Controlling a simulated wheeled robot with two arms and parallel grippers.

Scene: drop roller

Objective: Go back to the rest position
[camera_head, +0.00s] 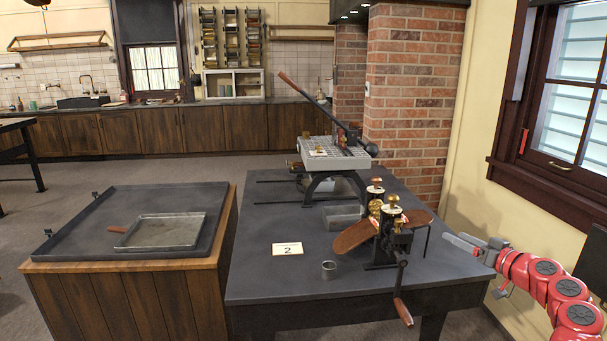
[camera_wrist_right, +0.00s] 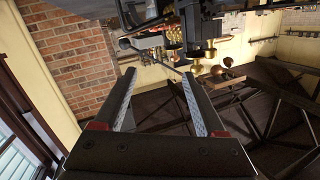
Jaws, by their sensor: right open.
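My right gripper (camera_head: 463,243) is at the right edge of the dark work table (camera_head: 265,262), its arm coming in from the right. In the right wrist view its two fingers (camera_wrist_right: 157,100) are spread apart with nothing between them. The roller machine (camera_head: 392,232), with brass knobs, brown wing-like boards and a crank handle, stands on the table to the left of the gripper, apart from it. A small metal cup (camera_head: 329,270) stands near the table's front. My left gripper is not in either view.
A lever press (camera_head: 334,155) stands at the table's back. A card marked 2 (camera_head: 288,249) lies on the tabletop. A metal tray (camera_head: 165,231) lies on the dark-topped cabinet (camera_head: 75,238) at left. A brick pillar (camera_head: 412,95) and a window (camera_head: 575,100) are behind and right.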

